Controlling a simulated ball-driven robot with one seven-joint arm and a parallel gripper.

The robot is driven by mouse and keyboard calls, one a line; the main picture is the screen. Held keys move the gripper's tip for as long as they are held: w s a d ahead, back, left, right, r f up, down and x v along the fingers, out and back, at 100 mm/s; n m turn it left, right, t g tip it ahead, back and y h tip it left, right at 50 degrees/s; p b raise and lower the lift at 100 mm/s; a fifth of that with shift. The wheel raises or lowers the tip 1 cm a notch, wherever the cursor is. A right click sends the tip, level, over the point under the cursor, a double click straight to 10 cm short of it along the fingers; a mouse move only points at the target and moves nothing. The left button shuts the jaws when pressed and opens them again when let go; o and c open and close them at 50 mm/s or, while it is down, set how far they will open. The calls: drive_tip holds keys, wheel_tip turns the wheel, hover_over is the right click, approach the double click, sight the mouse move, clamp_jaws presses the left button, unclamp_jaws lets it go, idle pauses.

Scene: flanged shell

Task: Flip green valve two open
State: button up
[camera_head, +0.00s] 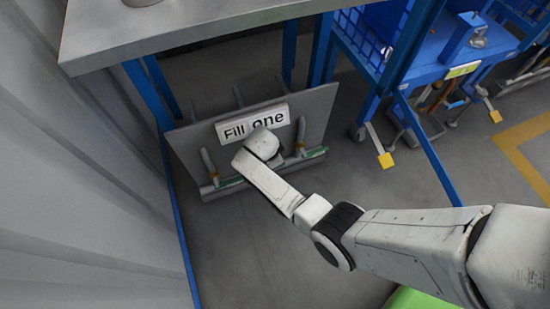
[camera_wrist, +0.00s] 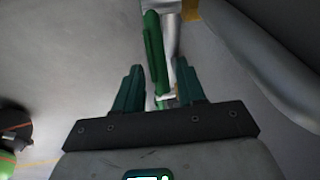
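In the head view a grey panel (camera_head: 322,108) carries a white sign reading "Fill one" (camera_head: 253,123). Below the sign are two pipes with green valve handles, one at the left (camera_head: 232,182) and one at the right (camera_head: 316,153). No "two" marking is readable. My arm's end covers the panel's middle and hides my gripper there. In the wrist view my gripper (camera_wrist: 158,72) is open, its dark green fingers apart. A long green handle (camera_wrist: 154,48) lies between and beyond the fingers, along a silver pipe (camera_wrist: 171,35). I cannot tell whether a finger touches it.
A grey tabletop (camera_head: 190,22) on blue legs overhangs the panel. A corrugated grey wall (camera_head: 80,180) stands at the left. A blue cart (camera_head: 440,62) with wheels stands at the upper right. The floor (camera_head: 270,265) in front of the panel is bare.

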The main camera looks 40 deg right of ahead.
drive_tip(key=shift+o, duration=0.2)
drive_tip(key=p+v, duration=0.5)
drive_tip(key=v, duration=0.5)
drive_tip(key=shift+r+p, duration=0.3)
drive_tip(key=shift+r, duration=0.1)
drive_tip(key=shift+s+a, duration=0.1)
